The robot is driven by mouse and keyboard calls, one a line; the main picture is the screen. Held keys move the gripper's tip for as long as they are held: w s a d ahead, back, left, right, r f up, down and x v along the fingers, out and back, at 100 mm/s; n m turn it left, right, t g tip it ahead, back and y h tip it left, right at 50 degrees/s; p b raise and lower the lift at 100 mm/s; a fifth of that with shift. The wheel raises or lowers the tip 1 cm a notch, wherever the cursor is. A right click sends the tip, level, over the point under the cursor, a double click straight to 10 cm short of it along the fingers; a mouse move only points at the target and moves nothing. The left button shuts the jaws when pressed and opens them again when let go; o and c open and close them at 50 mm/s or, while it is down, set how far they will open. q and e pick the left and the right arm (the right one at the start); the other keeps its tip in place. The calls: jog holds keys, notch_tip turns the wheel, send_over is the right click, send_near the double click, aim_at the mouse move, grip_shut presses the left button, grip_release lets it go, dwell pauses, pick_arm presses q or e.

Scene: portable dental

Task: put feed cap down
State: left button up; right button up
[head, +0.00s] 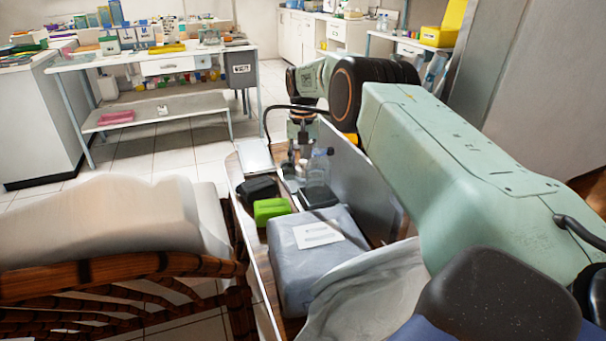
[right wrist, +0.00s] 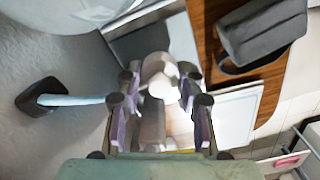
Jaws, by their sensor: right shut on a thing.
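A small white rounded piece, which looks like the feed cap (right wrist: 158,78), sits between the fingers of my right gripper (right wrist: 160,112) in the right wrist view. The gripper is shut on it; the purple finger pads stand on either side. In the head view my right gripper (head: 301,160) points down over the far part of the narrow wooden-topped surface, beside a clear bottle (head: 318,172). The cap is too small there to make out clearly. I cannot tell whether it touches anything below. My left gripper is not in view.
A black case (head: 260,190), a green box (head: 271,210) and a grey wrapped package (head: 305,250) crowd the near surface. A white flat tray (head: 254,156) lies at its far left. A grey panel (head: 362,190) rises along the right. A wicker chair (head: 130,270) stands left.

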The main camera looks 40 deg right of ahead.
aim_at(303, 161)
jog(key=shift+s+a+f, duration=0.1)
jog(key=shift+s+f, duration=0.05)
jog(key=shift+f, duration=0.65)
jog(key=shift+f, duration=0.25)
jog(key=o, duration=0.7)
jog(key=shift+r, duration=0.15)
jog(key=shift+o, duration=1.2)
notch_tip(303, 161, up, 12)
jog(key=p, duration=0.3)
jog(key=shift+r+p, duration=0.1)
jog(key=shift+p, duration=0.3)
